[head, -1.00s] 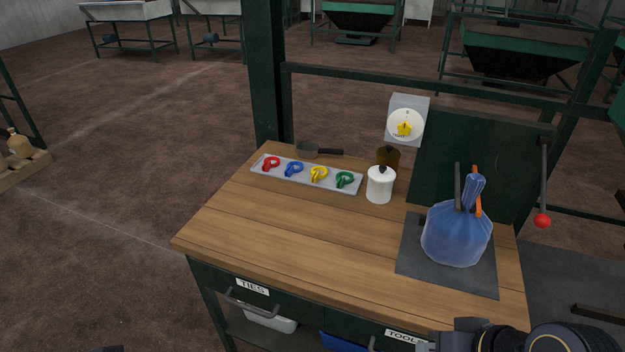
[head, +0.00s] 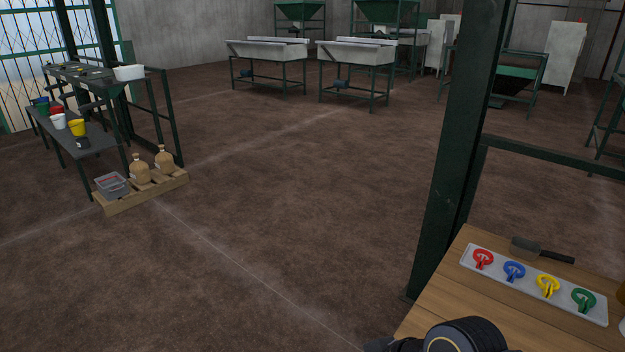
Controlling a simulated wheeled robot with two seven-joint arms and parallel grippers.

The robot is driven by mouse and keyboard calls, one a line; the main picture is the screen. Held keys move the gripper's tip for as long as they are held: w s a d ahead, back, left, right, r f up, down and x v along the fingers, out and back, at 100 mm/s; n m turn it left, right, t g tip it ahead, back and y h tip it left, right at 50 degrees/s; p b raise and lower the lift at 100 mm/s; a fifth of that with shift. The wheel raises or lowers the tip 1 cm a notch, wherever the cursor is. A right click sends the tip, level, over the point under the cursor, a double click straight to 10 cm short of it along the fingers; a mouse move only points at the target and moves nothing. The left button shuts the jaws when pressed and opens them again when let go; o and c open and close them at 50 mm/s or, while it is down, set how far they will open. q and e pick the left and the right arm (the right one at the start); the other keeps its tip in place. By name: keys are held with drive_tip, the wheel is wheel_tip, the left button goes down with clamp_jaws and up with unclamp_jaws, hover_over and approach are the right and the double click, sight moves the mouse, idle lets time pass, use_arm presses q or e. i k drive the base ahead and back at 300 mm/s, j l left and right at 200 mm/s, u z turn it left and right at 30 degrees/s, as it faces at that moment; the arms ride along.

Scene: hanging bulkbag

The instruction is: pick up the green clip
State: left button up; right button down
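The green clip (head: 583,299) is a ring with short prongs. It lies at the right end of a light grey tray (head: 527,285) on the wooden bench, at the lower right of the head view. A yellow clip (head: 547,285), a blue clip (head: 514,271) and a red clip (head: 482,259) lie in a row to its left on the same tray. A black, rounded part of one of my arms shows at the bottom edge, in front of the bench. I cannot tell which arm it is. No gripper fingers show, and nothing touches the green clip.
A dark-handled scraper (head: 541,250) lies behind the tray. A dark green post (head: 459,165) rises at the bench's left rear corner. The floor between is clear.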

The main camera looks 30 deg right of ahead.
sight(584, 306)
drive_tip(key=i+j+u, duration=0.2)
drive_tip(key=i, duration=0.25)
drive_tip(key=i+j+u, duration=0.2)
drive_tip(key=i, duration=0.25)
drive_tip(key=i+l+z, duration=0.1)
drive_tip(key=i+z, duration=0.45)
drive_tip(key=z, duration=0.2)
drive_tip(key=i+j+z, duration=0.1)
drive_tip(key=i+z, duration=0.25)
drive_tip(key=i+l+z, duration=0.1)
drive_tip(key=z, duration=0.35)
drive_tip(key=i+z, duration=0.25)
drive_tip(key=z, duration=0.2)
drive_tip(key=i+z, duration=0.15)
drive_tip(key=z, duration=0.3)
drive_tip(key=i+j+z, duration=0.15)
drive_tip(key=z, duration=0.25)
drive_tip(key=i+j+z, duration=0.1)
drive_tip(key=z, duration=0.35)
drive_tip(key=i+j+z, duration=0.15)
drive_tip(key=z, duration=0.3)
